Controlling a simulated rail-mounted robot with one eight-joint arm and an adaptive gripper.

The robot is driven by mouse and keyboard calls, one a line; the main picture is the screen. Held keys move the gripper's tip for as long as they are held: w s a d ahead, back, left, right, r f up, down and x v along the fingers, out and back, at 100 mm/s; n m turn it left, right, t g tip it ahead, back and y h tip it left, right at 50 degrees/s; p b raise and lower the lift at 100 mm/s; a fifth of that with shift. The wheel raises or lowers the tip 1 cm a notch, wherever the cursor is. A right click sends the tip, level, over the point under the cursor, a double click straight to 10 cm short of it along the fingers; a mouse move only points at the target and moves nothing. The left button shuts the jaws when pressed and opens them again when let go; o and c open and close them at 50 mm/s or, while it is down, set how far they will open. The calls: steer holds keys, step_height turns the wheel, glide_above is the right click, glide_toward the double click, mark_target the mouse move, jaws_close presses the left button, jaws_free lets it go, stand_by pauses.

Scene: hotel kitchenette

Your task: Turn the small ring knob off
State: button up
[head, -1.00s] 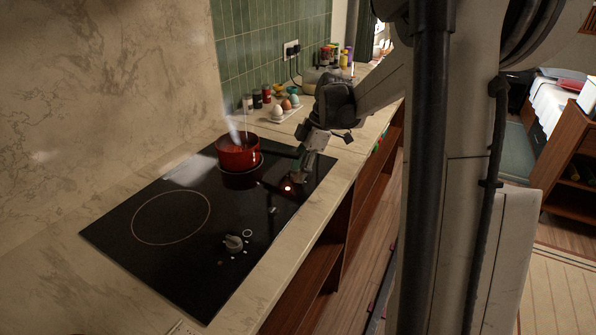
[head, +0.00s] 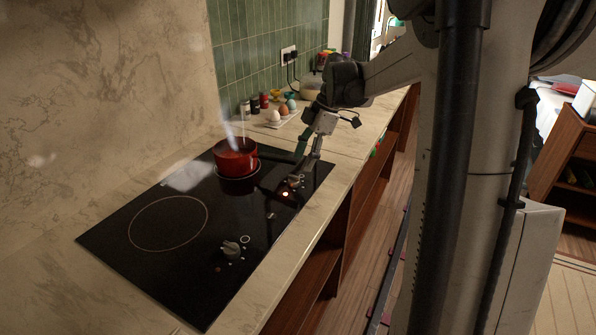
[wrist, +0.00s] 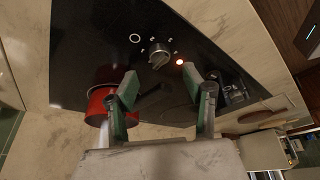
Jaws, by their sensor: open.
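The far knob (head: 295,181) sits near the right edge of the black cooktop, with a lit red light (head: 285,194) beside it. In the wrist view this knob (wrist: 159,56) shows as a grey dial with white marks and a printed ring (wrist: 135,38); the red light (wrist: 180,62) glows beside it. My gripper (head: 304,163) is just above the knob in the head view. In the wrist view my gripper (wrist: 165,80) is open and empty, its fingers spread below the knob in the picture and apart from it.
A steaming red pot (head: 235,158) stands on the far burner, close to my gripper. A second knob (head: 231,247) sits nearer on the cooktop (head: 150,270) by a larger printed ring. Eggs (head: 283,112) and jars stand behind on the counter. The near burner is empty.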

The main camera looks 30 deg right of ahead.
steer(key=v, duration=0.5)
steer(key=shift+d+r, duration=0.15)
steer(key=shift+r, duration=0.2)
steer(key=s+a+r+m+t+h, duration=0.1)
steer(key=s+a+m+t+h, duration=0.15)
steer(key=s+a+m, duration=0.7)
steer(key=s+a+f+m+t+h, duration=0.1)
steer(key=s+a+f+m+t, duration=0.1)
steer(key=s+a, duration=0.4)
steer(key=s+a+f+m+t, duration=0.1)
steer(key=s+a+f+m, duration=0.2)
steer(key=s+a, duration=0.3)
steer(key=shift+s+a+m+t+h, duration=0.2)
steer(key=shift+a+m+t+h, duration=0.05)
steer(key=shift+m+t+h, duration=0.1)
